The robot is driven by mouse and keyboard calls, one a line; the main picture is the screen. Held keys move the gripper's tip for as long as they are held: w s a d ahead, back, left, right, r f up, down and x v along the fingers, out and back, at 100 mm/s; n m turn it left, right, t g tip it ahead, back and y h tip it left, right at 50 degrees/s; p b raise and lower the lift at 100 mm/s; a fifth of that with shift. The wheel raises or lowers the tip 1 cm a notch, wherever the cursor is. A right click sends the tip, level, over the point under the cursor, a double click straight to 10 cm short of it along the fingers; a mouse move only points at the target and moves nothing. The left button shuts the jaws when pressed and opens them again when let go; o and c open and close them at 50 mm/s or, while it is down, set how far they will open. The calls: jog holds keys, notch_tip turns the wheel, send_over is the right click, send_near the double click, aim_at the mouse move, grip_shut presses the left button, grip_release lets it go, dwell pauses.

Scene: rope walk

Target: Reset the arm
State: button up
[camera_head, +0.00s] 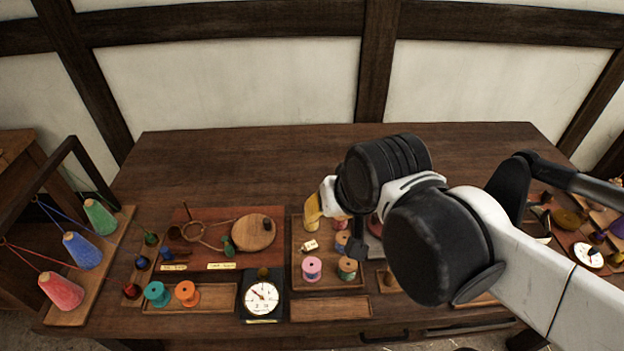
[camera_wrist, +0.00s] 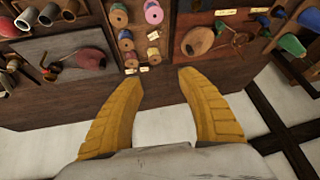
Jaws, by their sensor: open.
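My gripper (camera_wrist: 159,82) shows its two yellow fingers wide apart in the wrist view, with nothing between them. In the head view, my gripper (camera_head: 313,209) is partly hidden behind my wrist, with one yellow finger visible. It is above the table (camera_head: 240,150), near the back of a wooden tray (camera_head: 329,287) of spools. A pink spool (camera_head: 312,268) stands in that tray. The wrist view also shows the pink spool (camera_wrist: 154,14) and other spools beyond the fingertips. My arm reaches in from the right and hides part of the table.
A rack with red (camera_head: 61,291), blue (camera_head: 82,250) and green cones stands at the left. A teal spool (camera_head: 157,294), an orange spool (camera_head: 187,293) and a dial scale (camera_head: 262,298) are near the front edge. The back of the table is largely clear.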

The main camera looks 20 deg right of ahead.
jog(key=shift+s+r+n+t, duration=0.2)
jog(key=shift+s+n+t, duration=0.3)
jog(key=shift+s+n, duration=0.45)
jog(key=shift+w, duration=0.2)
dwell(0.4)
